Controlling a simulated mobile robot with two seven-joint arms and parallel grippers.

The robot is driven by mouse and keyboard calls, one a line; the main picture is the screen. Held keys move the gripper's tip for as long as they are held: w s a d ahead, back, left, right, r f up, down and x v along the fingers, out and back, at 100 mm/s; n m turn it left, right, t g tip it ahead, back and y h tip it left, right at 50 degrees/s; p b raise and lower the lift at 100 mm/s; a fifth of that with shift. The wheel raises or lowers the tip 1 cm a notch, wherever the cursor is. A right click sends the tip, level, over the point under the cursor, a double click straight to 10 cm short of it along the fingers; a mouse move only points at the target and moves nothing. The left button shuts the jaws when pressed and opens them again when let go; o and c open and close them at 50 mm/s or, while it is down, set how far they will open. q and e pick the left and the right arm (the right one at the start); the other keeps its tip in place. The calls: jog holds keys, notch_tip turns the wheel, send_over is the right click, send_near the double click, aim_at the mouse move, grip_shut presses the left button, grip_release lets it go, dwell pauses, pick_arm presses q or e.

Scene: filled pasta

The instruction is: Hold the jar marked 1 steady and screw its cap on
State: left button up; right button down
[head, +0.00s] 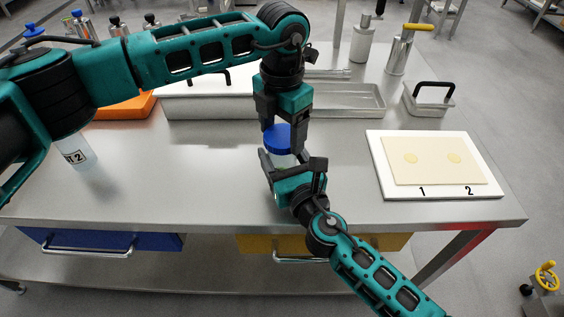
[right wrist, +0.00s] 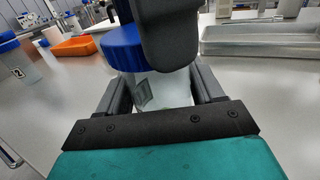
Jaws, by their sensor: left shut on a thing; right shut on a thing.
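A jar with a clear, pale body (right wrist: 165,92) stands on the steel table, with a blue cap (head: 278,140) at its top. My left gripper (head: 283,132) points straight down from above and is shut on the cap. My right gripper (head: 287,170) comes in low from the front and is shut around the jar body. In the right wrist view the cap (right wrist: 122,48) is partly hidden by a left finger, so I cannot tell how far it sits on the jar. A dark-edged label shows on the jar, but its number is not readable.
A second jar marked 2 (head: 76,152) stands at the left, partly behind my left arm. A white board (head: 440,193) with a pasta sheet lies at the right. A metal tray (head: 345,100) and an orange tray (head: 125,108) are at the back. The table's front middle is clear.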

pick_arm(q)
jog(key=o, duration=1.2)
notch_tip(320, 180, up, 12)
jog(key=shift+r, duration=0.1)
pick_arm(e)
jog(key=shift+c, duration=0.3)
grip_release()
